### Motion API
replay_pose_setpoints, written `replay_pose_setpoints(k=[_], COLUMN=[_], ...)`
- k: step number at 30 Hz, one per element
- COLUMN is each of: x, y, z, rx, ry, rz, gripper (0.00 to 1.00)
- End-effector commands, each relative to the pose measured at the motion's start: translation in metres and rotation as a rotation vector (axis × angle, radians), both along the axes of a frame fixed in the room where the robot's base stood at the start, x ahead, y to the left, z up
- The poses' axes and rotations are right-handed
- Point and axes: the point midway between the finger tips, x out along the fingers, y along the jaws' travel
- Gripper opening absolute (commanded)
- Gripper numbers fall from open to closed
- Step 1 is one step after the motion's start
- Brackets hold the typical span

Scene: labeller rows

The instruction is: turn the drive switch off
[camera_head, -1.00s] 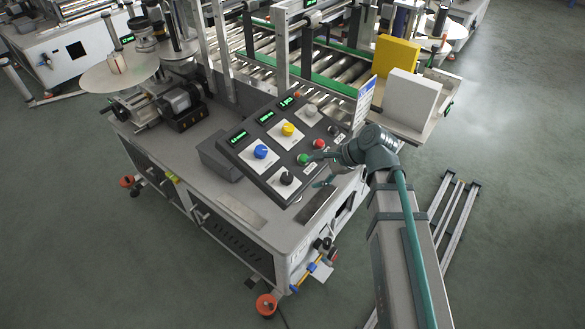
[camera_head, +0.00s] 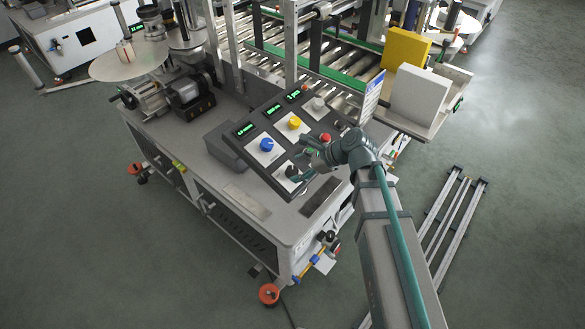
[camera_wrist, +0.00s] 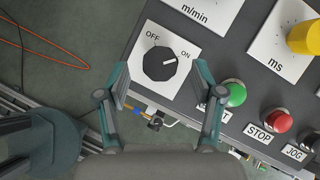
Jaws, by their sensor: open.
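The drive switch (camera_wrist: 158,64) is a round black knob on a white plate marked OFF at left and ON at right. Its white pointer mark points toward ON. In the head view the black knob (camera_head: 291,171) is at the near end of the sloping control panel, partly covered by my gripper. My gripper (camera_head: 299,160) is open at the panel, close to the knob. In the wrist view its two teal fingers (camera_wrist: 161,82) stand apart, one on either side of the knob, with nothing between them that I can see held. Whether they touch it I cannot tell.
The wrist view shows a green button (camera_wrist: 234,94) beside the right finger, then a red STOP button (camera_wrist: 279,120) and a yellow knob (camera_wrist: 305,38). A blue knob (camera_head: 266,145) is up the panel. A yellow box (camera_head: 397,58) and white box (camera_head: 420,93) stand behind.

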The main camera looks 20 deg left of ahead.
Motion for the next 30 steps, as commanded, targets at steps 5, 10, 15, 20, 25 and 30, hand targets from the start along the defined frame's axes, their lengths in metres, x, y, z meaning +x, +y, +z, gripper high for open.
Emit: replay_pose_setpoints(k=[5, 10, 15, 20, 25, 30], x=[0.002, 0.002, 0.002, 0.002, 0.002, 0.002], y=[0.016, 0.023, 0.024, 0.024, 0.024, 0.024], z=[-0.014, -0.022, -0.024, -0.023, -0.023, -0.023], rx=[0.000, 0.000, 0.000, 0.000, 0.000, 0.000], ry=[0.000, -0.001, -0.001, -0.001, -0.001, -0.001], rz=[0.001, 0.001, 0.000, 0.000, 0.000, 0.000], gripper=[0.67, 0.67, 0.67, 0.64, 0.36, 0.07])
